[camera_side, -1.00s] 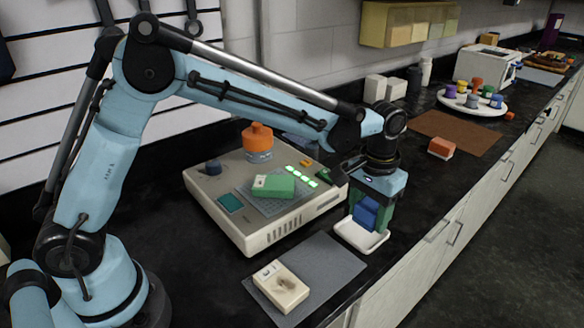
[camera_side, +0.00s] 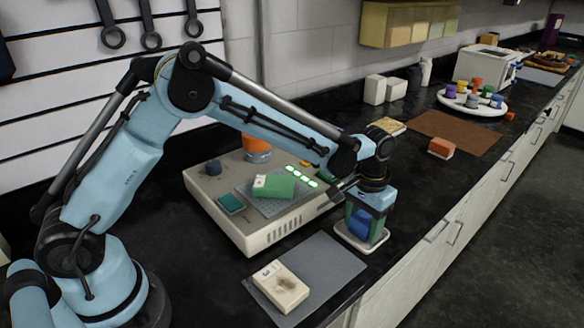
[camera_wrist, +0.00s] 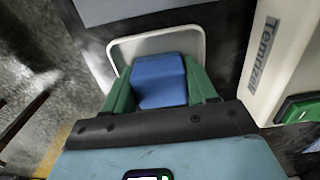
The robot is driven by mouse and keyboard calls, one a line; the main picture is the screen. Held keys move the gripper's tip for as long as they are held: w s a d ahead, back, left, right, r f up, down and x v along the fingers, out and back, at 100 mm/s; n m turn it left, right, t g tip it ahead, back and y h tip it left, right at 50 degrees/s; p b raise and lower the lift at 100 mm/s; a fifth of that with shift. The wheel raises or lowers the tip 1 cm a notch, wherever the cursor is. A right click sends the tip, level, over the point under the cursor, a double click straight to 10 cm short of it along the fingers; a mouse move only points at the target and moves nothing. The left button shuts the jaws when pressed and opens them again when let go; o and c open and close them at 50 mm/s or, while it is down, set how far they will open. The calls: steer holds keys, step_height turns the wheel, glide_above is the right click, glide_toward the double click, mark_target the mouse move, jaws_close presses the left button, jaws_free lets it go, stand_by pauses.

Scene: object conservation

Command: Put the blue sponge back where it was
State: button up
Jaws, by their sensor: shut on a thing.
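The blue sponge (camera_side: 360,223) is between the fingers of my gripper (camera_side: 364,226), which is shut on it. In the wrist view the sponge (camera_wrist: 160,80) sits between the green fingers of my gripper (camera_wrist: 162,92). A small white tray (camera_side: 373,249) lies directly below the sponge. Its pale rim (camera_wrist: 117,52) shows around the sponge in the wrist view. The sponge is low at the tray; I cannot tell whether it touches the tray floor. The fingers hide part of the sponge's sides.
A beige device (camera_side: 262,240) stands close to the left of my gripper, with a green block (camera_side: 281,187) on top. A grey mat (camera_side: 330,262) with a cream block (camera_side: 281,287) lies in front. The counter's front edge is close to the tray. Black counter right of the tray is clear.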

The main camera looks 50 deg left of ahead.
mark_target(364, 218)
steer(key=o, duration=0.9)
step_height(364, 218, up, 11)
steer(key=shift+r, duration=0.2)
steer(key=s+a+r+t, duration=0.4)
steer(key=s+a+r, duration=0.2)
steer(key=s+a, duration=0.25)
steer(key=shift+s+a+f+t, duration=0.55)
steer(key=shift+s+a+f, duration=0.1)
steer(key=shift+s, duration=0.9)
steer(key=shift+s+a+f+t, duration=0.5)
steer(key=shift+s+f, duration=0.2)
steer(key=shift+s, duration=0.9)
steer(key=shift+s+a+f+t, duration=0.55)
steer(key=shift+s+a+f, duration=0.1)
steer(key=shift+s, duration=0.9)
